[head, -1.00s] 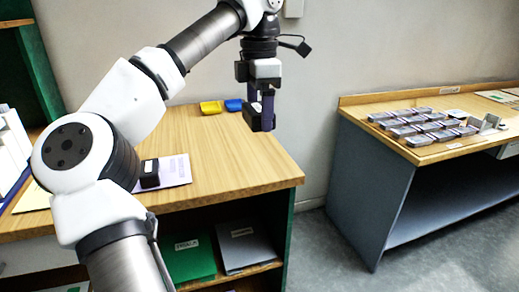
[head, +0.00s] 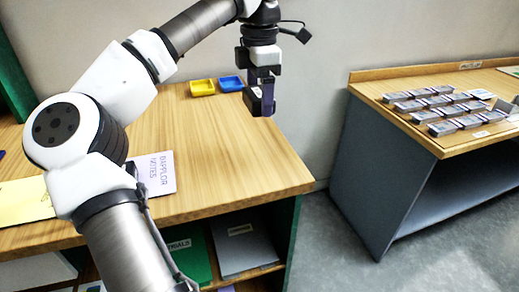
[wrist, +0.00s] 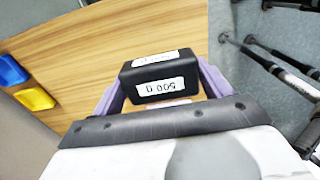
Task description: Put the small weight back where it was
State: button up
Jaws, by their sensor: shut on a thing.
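A black weight (wrist: 160,76) labelled 500 g sits between the purple fingers of my gripper (wrist: 163,85) in the wrist view. In the head view my gripper (head: 262,96) hangs above the right part of the wooden table, shut on this weight (head: 256,102). The weight is held clear of the tabletop. A lilac notes booklet (head: 163,172) lies on the table, partly hidden by my arm. No second weight shows in the current head view; my arm covers part of that area.
A yellow tray (head: 202,87) and a blue tray (head: 231,84) stand at the table's back. The table (head: 225,160) is clear right of the booklet. Folders (head: 243,248) lie on the shelf below. A second table (head: 400,80) across a gap holds several boxes.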

aim_at(260, 160)
notch_tip(260, 160, down, 14)
jog(key=shift+f, duration=0.15)
dwell(0.3)
jog(key=shift+f, duration=0.15)
jog(key=o, duration=1.3)
jog(key=shift+o, duration=0.2)
notch_tip(260, 160, up, 12)
jog(key=shift+r, duration=0.15)
